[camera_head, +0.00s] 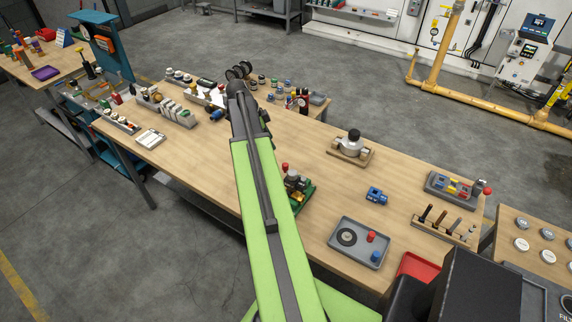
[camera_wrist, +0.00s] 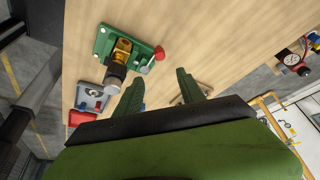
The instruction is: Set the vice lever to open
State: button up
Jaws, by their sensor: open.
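The green vice (camera_wrist: 105,42) is on the wooden bench, at the upper left of the wrist view. A brass-coloured part and a dark cylinder sit in it. Its lever ends in a red knob (camera_wrist: 160,53) on the vice's right side. In the head view the vice (camera_head: 304,198) is partly hidden behind my arm, and its red knob (camera_head: 285,167) shows at the top. My gripper (camera_wrist: 158,87) is open, with two green fingers spread apart and nothing between them. The knob appears beyond the fingertips, apart from them. I cannot make out the gripper in the head view.
A grey tray (camera_head: 337,258) holds a dark ring and small knobs. A blue fitting (camera_head: 376,195), a wooden tool rack (camera_head: 441,229) and a round-topped device (camera_head: 352,147) stand right of the vice. Several small parts crowd the far left bench. Bare wood lies around the vice.

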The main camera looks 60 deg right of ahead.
aim_at(285, 164)
jog(key=b+x, duration=1.4)
jog(key=x, duration=0.2)
jog(key=shift+w+a, duration=0.15)
jog(key=shift+s+f+b, duration=0.2)
jog(key=shift+f+b, duration=0.15)
jog(key=shift+r, duration=0.1)
grip_shut()
